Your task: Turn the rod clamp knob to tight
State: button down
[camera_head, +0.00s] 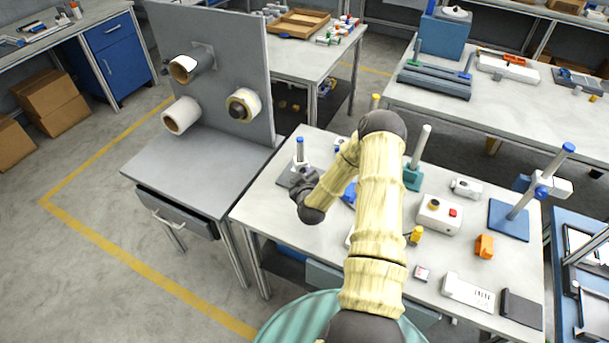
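A small stand with a grey base (287,180) and an upright blue-topped rod (300,150) is at the left end of the near table. My arm arches over the table and its dark wrist bends down beside this stand. My gripper (301,176) is at the rod's lower part, dark against dark, so its fingers and any contact are unclear. Any clamp knob there is hidden or too small to tell. A second stand at the right has a blue base (509,220), a tilted rod, and a white clamp block (556,187) with a blue knob (541,192).
A grey panel (222,62) with rolls stands at the left. My arm hides the table's middle.

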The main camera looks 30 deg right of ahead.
dwell(0.4)
jog(key=m+y+b, duration=0.1)
jog(key=m+b, duration=0.1)
jog(key=m+y+b, duration=0.2)
jog(key=shift+d+m, duration=0.3)
jog(key=shift+d, duration=0.05)
jog(key=shift+s+d+f+m+y+b, duration=0.1)
jog(key=shift+d+m+y+b, duration=0.05)
jog(key=shift+m+y+b, duration=1.35)
jog(key=shift+m+b, duration=0.05)
jog(key=shift+m, duration=0.35)
jog(key=shift+t, duration=0.3)
jog(key=c, duration=1.5)
grip_release()
